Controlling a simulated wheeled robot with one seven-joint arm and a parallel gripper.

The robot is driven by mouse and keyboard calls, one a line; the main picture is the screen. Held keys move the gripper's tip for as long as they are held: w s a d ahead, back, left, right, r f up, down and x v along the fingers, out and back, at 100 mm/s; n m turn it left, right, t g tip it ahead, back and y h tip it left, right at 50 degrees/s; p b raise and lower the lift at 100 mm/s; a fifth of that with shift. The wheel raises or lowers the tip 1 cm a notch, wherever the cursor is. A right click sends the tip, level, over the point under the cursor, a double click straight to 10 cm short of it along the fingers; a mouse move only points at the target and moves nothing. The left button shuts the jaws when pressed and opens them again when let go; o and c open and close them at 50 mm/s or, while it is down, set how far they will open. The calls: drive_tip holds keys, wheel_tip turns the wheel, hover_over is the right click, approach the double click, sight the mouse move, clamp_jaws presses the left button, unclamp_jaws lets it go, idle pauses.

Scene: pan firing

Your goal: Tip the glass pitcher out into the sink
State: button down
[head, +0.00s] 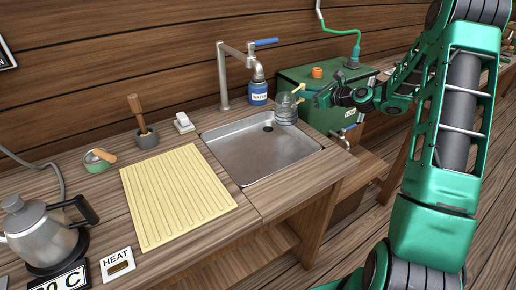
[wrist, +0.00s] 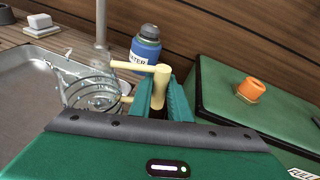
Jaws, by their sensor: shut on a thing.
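The clear glass pitcher (head: 284,108) is over the back right corner of the metal sink (head: 250,158) in the head view. It looks roughly upright there. Its pale yellow handle (wrist: 161,80) lies between the fingers of my gripper (wrist: 152,105) in the wrist view, and the gripper is shut on it. The ringed glass body (wrist: 95,92) is left of the fingers, with the sink (wrist: 25,85) behind it. In the head view, my gripper (head: 308,96) comes from the right. I cannot tell whether the pitcher holds liquid.
A faucet (head: 224,75) with a blue lever and a blue-labelled water bottle (head: 258,93) stand behind the sink. A green box (head: 310,82) with an orange cap is close on the right. A yellow ribbed mat (head: 175,195) lies left of the sink.

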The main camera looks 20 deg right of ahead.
idle(0.4)
drive_tip(key=shift+r, duration=3)
